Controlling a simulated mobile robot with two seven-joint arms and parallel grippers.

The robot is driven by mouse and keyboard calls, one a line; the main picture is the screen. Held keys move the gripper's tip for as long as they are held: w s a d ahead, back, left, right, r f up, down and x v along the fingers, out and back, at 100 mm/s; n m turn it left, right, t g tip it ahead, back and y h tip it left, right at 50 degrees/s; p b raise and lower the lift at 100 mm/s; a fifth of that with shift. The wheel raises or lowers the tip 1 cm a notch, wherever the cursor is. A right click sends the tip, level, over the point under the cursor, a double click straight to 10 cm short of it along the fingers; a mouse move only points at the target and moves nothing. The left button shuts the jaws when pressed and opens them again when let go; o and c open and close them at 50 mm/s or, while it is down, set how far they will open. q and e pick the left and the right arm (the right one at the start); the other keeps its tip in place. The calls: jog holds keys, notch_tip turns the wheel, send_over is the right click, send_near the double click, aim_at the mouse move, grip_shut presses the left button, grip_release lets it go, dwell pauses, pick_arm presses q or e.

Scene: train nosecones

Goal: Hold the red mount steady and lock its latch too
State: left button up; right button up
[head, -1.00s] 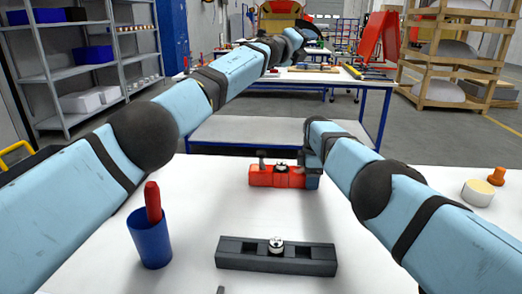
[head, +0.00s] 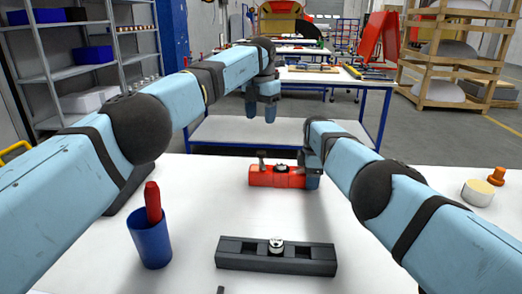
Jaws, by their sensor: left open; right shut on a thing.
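The red mount (head: 262,177) lies on the white table near its far edge, with a dark upright latch lever (head: 262,158) at its left end and a round metal fitting (head: 282,168) on top. My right gripper (head: 309,176) is shut on the right end of the red mount; its fingers are partly hidden behind the arm. My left gripper (head: 261,112) is open and empty, fingers pointing down, in the air above and beyond the red mount.
A dark grey mount (head: 320,257) with a round metal fitting lies at the front. A blue cup (head: 151,244) with a red-handled tool (head: 153,202) stands at left. A cream disc (head: 478,192) and orange knob (head: 497,176) sit at right. The table between the mounts is clear.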

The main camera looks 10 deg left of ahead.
aim_at(261, 152)
pick_arm(q)
notch_tip(261, 152, down, 11)
jog(key=shift+f, duration=0.2)
dwell(0.3)
jog(key=c, duration=0.9)
